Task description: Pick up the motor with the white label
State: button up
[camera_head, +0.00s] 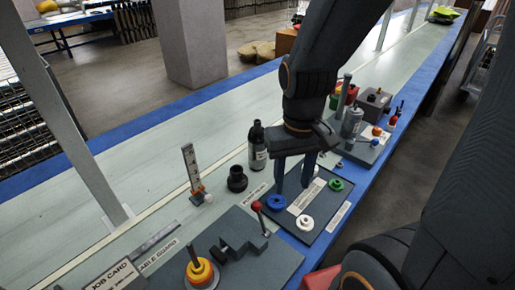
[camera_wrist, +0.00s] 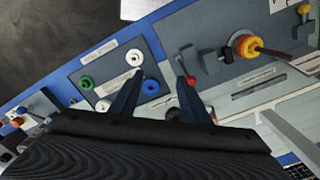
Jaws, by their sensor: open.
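My gripper (camera_head: 295,182) is open and empty, pointing down over a dark tray (camera_head: 327,226) with coloured rings. Its two fingers also show apart in the wrist view (camera_wrist: 159,68), above the tray's edge. The tray holds a blue ring (camera_head: 276,202), a white ring (camera_head: 306,223) and a green ring (camera_head: 336,184). No motor with a white label can be made out for sure. A grey upright cylinder (camera_head: 352,122) stands on a board beyond my gripper; I cannot tell whether it carries a label. A black bottle (camera_head: 257,150) with a pale label stands behind my gripper.
A grey board (camera_head: 270,268) with a red-knobbed lever (camera_head: 258,208) and yellow-red rings (camera_head: 200,271) lies in front. A black round part (camera_head: 237,180) and an upright scale (camera_head: 192,172) stand left. The pale belt (camera_head: 130,185) behind is mostly clear.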

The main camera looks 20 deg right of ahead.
aim_at(256, 152)
jog(key=k, duration=1.25)
jog(key=z, duration=0.65)
jog(key=i, duration=1.1)
jog(key=u, duration=0.55)
jog(key=i, duration=0.55)
jog(key=u, duration=0.45)
